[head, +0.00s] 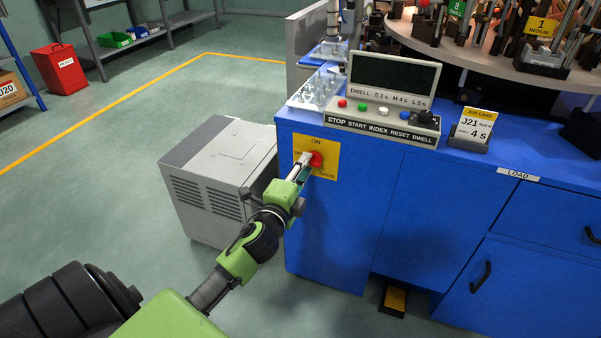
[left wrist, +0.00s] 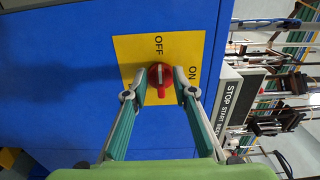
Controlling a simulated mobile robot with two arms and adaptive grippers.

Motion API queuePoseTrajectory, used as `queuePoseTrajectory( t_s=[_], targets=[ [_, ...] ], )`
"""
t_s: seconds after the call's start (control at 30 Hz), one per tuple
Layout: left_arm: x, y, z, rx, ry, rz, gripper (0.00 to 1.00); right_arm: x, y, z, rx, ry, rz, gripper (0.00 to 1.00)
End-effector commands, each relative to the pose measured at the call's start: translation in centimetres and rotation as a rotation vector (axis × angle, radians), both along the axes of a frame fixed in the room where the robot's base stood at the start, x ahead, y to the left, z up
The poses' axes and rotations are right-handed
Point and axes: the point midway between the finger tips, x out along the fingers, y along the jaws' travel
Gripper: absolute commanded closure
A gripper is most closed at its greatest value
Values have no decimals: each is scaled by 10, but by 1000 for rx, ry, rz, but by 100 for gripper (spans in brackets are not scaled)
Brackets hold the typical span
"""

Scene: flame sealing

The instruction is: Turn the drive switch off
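The drive switch is a red rotary knob (head: 317,159) on a yellow plate (head: 326,172) on the blue cabinet's front. In the left wrist view the red knob (left wrist: 160,74) sits between my two fingertips, with OFF printed above it and ON to its right. Its raised grip looks roughly in line with the OFF label; which end is the pointer I cannot tell. My left gripper (head: 305,160) is at the plate. In the wrist view, the left gripper (left wrist: 160,80) is open, its fingers straddling the knob; firm contact is not clear. My right gripper is not in view.
A control box (head: 382,130) with buttons and a dark display stands on the cabinet top. A job card (head: 473,128) stands right of it. A grey vented unit (head: 220,175) stands on the floor left of the cabinet. A foot pedal (head: 394,300) is below.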

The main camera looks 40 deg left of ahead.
Motion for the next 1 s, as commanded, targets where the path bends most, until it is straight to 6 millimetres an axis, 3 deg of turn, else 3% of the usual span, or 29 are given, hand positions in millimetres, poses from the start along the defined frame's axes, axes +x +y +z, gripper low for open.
queuePoseTrajectory(
  t_s=[0.17, 0.6, 0.8, 1.0],
  targets=[
    [-20, -5, -2, 0, 2, -1, 75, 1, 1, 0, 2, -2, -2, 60],
    [-101, -24, -1, -4, 2, 2, 75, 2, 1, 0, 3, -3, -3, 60],
    [-115, -27, 0, -1, 1, 2, 75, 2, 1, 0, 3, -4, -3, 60],
    [-116, -27, 0, 0, 0, 1, 75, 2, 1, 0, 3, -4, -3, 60]
  ],
)
